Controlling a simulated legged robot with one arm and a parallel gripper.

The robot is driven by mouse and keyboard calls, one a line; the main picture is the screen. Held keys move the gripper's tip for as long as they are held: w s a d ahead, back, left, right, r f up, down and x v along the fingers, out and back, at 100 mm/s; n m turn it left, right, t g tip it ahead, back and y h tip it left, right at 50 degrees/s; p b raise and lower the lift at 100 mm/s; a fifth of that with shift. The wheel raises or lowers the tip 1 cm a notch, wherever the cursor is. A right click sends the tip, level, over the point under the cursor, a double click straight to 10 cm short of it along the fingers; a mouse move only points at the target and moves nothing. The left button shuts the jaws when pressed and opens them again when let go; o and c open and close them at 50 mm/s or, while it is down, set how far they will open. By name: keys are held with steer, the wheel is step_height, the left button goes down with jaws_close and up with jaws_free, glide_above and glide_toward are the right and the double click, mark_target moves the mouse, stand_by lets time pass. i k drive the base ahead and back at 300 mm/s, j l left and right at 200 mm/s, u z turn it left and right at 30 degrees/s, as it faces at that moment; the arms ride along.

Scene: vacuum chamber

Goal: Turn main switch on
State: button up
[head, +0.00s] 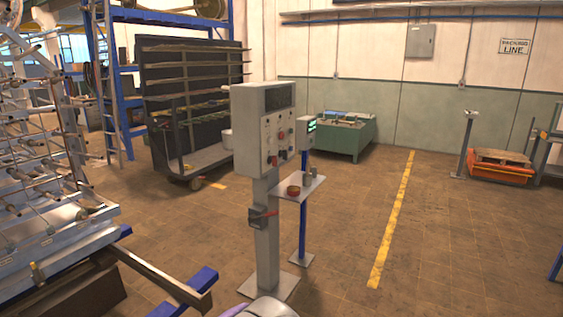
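A grey control box (263,128) stands on a grey post (267,245) near the middle of the head view. Its front carries a dark display panel (279,96) and several small buttons and knobs, some red. Lower on the post is a small dark box with a red handle (263,213) sticking out to the right. No label shows which of these is the main switch, and its setting is too small to tell. My gripper is not in view. A rounded pale part at the bottom edge seems to be my own body.
A metal rack (50,170) and a protruding beam (160,278) crowd the left. Floor at right is open, with a yellow line (392,225).

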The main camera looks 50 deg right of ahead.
mark_target(273, 160)
steer(key=z, duration=1.4)
steer(key=i+l+u, duration=0.2)
steer(key=i+l, duration=2.35)
